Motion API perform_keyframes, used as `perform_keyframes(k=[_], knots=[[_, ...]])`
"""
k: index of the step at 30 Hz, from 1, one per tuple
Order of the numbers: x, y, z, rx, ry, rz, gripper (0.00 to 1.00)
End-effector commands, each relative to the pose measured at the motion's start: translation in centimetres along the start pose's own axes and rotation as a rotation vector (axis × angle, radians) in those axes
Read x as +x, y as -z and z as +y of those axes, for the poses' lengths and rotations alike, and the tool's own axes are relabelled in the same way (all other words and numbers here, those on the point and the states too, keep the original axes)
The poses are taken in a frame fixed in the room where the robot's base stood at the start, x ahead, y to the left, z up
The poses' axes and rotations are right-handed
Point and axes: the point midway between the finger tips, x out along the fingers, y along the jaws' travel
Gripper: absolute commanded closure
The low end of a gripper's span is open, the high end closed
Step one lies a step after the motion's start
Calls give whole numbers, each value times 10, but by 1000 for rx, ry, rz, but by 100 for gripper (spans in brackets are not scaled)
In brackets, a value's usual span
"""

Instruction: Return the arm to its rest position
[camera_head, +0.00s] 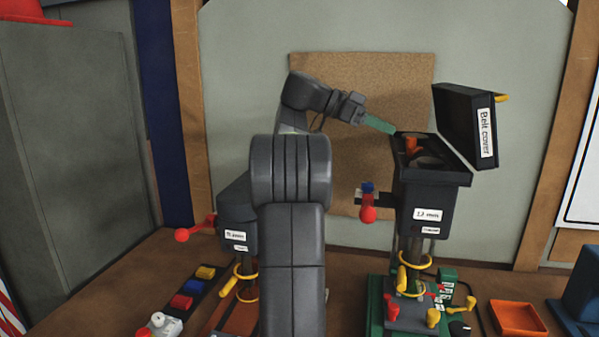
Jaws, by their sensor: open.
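My arm rises through the middle of the head view and bends to the right at its top. My gripper (380,124), with pale green fingers, points right and slightly down. Its tips are close to the left edge of the open black machine head (432,178); whether they touch it I cannot tell. The gripper is open, and I see nothing held in it. The belt cover (466,122), black with a white label, stands tilted up and open on the right. An orange part (411,145) shows inside the open head.
A second machine (237,225) with a red-knobbed lever stands left of my arm, partly hidden by it. A red knob (368,214) sticks out left of the right machine. An orange tray (517,318) lies at right. A grey cabinet (75,150) stands at left.

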Motion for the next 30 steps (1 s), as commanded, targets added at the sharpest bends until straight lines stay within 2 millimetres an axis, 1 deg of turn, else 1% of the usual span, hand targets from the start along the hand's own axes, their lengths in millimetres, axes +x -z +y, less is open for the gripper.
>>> perform_keyframes(k=[1, 6, 9, 14, 19, 30], knots=[[11, 2, 1, 0, -4, 0, 56], [44, 2, 1, 0, -3, 0, 56], [62, 2, 1, -1, -3, 0, 56], [82, 1, 1, 0, -1, -1, 56], [83, 1, 2, -11, 30, 0, 56], [83, 1, 1, -13, 33, 1, 56]])
